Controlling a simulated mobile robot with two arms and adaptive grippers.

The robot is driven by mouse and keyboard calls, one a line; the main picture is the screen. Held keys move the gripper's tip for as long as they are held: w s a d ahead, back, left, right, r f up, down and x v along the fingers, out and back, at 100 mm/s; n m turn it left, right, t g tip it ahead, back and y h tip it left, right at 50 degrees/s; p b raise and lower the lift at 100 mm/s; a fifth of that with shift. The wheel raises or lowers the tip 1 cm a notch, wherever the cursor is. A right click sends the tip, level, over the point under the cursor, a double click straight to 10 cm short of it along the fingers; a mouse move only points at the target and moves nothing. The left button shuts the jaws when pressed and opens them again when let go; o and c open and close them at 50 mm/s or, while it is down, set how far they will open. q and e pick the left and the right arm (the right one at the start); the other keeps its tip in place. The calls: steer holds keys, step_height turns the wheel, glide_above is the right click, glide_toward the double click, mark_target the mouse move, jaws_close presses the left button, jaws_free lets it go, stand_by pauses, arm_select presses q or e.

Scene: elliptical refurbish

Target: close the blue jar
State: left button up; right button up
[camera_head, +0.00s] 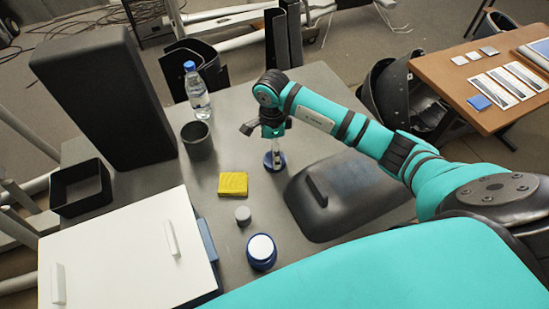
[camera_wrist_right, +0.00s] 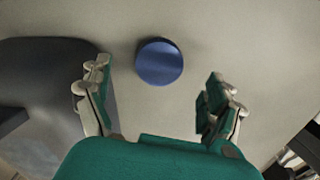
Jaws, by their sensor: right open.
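The blue jar (camera_head: 262,250) stands on the grey table near its front edge, with a pale white round top showing inside its blue rim. A round blue disc (camera_head: 274,162), which looks like a lid, lies flat on the table further back. My right gripper (camera_head: 274,149) points down just over the blue disc. In the right wrist view the fingers of the gripper (camera_wrist_right: 160,105) are spread apart and empty, and the blue disc (camera_wrist_right: 159,62) lies ahead of the gap between them, apart from both. My left gripper is not in view.
A small grey cylinder (camera_head: 243,215) and a yellow sponge (camera_head: 233,184) lie between jar and disc. A dark curved case (camera_head: 340,195) is right of the disc. A dark cup (camera_head: 197,139), water bottle (camera_head: 196,92) and white box (camera_head: 130,250) are on the left.

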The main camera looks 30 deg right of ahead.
steer(key=shift+d+f+p, duration=0.15)
steer(key=shift+f+p, duration=0.2)
steer(key=shift+f, duration=0.95)
steer(key=shift+d+f+p, duration=0.15)
steer(key=shift+f+p, duration=0.15)
steer(key=shift+f, duration=1)
steer(key=shift+c, duration=0.5)
steer(key=c, duration=0.9)
steer(key=shift+c, duration=0.2)
step_height(320, 180, up, 10)
steer(key=b, duration=0.1)
